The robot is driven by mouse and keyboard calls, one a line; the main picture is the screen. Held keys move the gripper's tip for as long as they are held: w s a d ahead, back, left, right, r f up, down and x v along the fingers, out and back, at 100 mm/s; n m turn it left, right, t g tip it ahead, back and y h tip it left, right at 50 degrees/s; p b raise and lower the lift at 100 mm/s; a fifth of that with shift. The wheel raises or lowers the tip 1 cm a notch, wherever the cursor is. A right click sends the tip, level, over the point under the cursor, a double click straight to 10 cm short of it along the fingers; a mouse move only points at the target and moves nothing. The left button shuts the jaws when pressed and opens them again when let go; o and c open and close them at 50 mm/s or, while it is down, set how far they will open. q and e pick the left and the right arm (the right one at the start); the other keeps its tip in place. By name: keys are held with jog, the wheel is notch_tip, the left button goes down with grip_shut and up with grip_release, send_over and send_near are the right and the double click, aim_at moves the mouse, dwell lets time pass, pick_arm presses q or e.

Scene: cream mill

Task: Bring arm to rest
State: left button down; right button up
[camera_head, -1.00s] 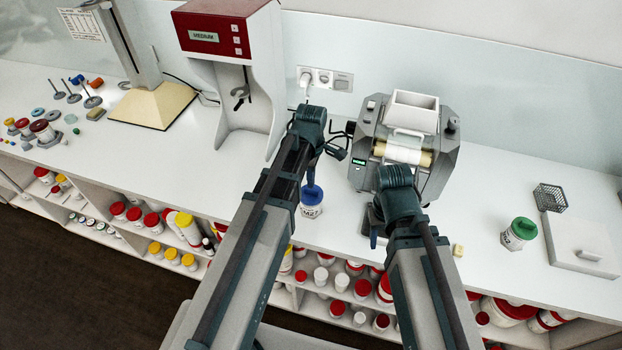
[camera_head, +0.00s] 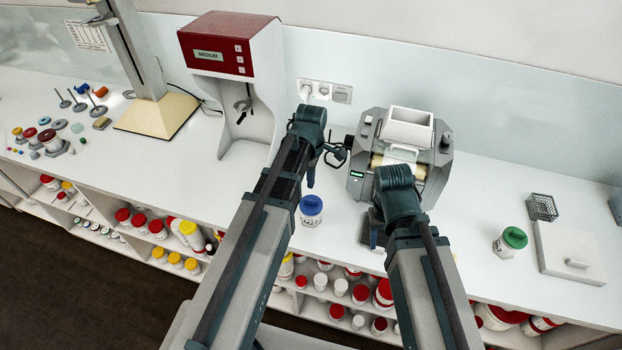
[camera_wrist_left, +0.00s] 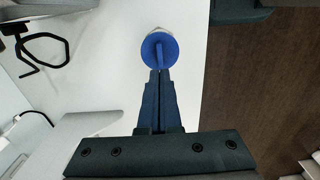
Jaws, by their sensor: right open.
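My left gripper (camera_head: 310,182) points down above the bench, just behind and above a white jar with a blue lid (camera_head: 311,206). In the left wrist view its fingers (camera_wrist_left: 159,74) are together with nothing seen between them, and the blue lid (camera_wrist_left: 159,50) lies beyond their tips. My right gripper (camera_head: 375,234) hangs low in front of the grey mill (camera_head: 436,172); its fingers are small and partly hidden by my right wrist, but it is open.
The white bench (camera_head: 190,165) carries a red-topped machine (camera_head: 232,50) at the back and a green-lidded jar (camera_head: 510,242), a wire basket (camera_head: 542,207) and a white lidded box (camera_head: 572,255) at right. Shelves with several jars lie under the front edge. Free bench lies left of my left arm.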

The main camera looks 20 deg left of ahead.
dwell(0.3)
pick_arm(q)
jog(key=s+d+f+m+b, duration=0.5)
jog(key=s+m, duration=0.2)
jog(key=m, duration=0.3)
jog(key=s+d+f+m+y+b, duration=0.1)
jog(key=s+d+f+m+b, duration=0.4)
jog(key=m, duration=0.6)
jog(key=shift+s+d+f+b, duration=0.25)
jog(key=shift+s+f+b, duration=0.25)
jog(key=shift+s, duration=0.65)
